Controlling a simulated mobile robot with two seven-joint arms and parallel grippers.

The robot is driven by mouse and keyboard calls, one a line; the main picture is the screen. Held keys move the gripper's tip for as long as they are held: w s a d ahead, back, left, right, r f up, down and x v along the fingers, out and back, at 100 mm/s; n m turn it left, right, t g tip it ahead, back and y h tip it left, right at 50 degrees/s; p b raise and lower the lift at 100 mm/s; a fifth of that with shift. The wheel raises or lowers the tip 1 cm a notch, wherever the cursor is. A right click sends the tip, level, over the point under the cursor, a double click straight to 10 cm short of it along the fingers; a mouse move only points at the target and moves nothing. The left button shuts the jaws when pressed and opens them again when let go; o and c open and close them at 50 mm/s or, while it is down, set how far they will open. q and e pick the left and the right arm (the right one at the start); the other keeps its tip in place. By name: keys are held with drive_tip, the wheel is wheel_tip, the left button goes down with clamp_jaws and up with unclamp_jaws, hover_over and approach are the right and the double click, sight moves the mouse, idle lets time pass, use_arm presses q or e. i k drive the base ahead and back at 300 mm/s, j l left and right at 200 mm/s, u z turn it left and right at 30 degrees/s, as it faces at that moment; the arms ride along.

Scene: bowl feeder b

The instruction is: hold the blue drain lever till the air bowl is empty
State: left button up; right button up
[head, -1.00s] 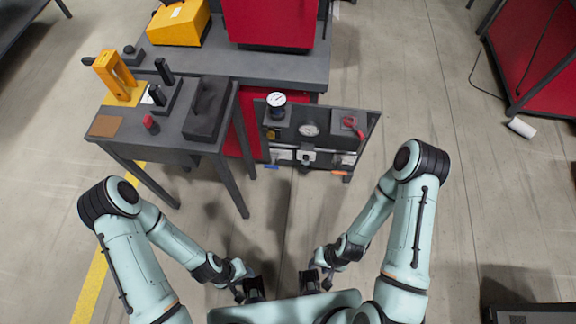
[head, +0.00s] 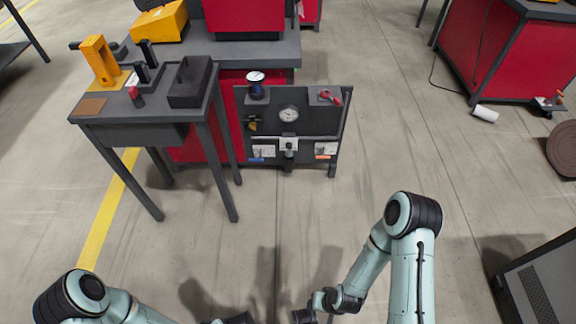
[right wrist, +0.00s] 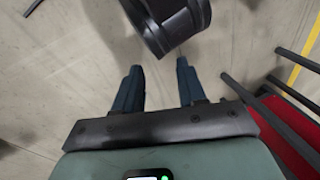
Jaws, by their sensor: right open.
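A dark upright panel (head: 311,124) stands on the floor ahead, in the head view. A small blue piece (head: 257,158), which looks like the blue drain lever, sits low at its left, under a pale label. A small fitting (head: 289,146) hangs at the panel's lower middle; whether it is the air bowl, and whether it is empty, I cannot tell. My right gripper (head: 305,317) is low in the head view, well short of the panel; in the right wrist view its fingers (right wrist: 159,88) are apart with nothing between them. My left gripper (head: 238,319) is cut off by the bottom edge.
The panel also carries a round gauge (head: 289,113), a red part (head: 330,97) and an orange piece (head: 323,157). A dark table (head: 150,107) with a yellow fixture (head: 100,60) stands left of it. Open floor lies between my arms and the panel.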

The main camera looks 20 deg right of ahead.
sight(256, 160)
drive_tip(key=i+j+u, duration=0.25)
drive_tip(key=i, duration=0.5)
drive_tip(key=i+j+u, duration=0.2)
drive_tip(key=i, duration=0.55)
drive_tip(key=l, duration=0.05)
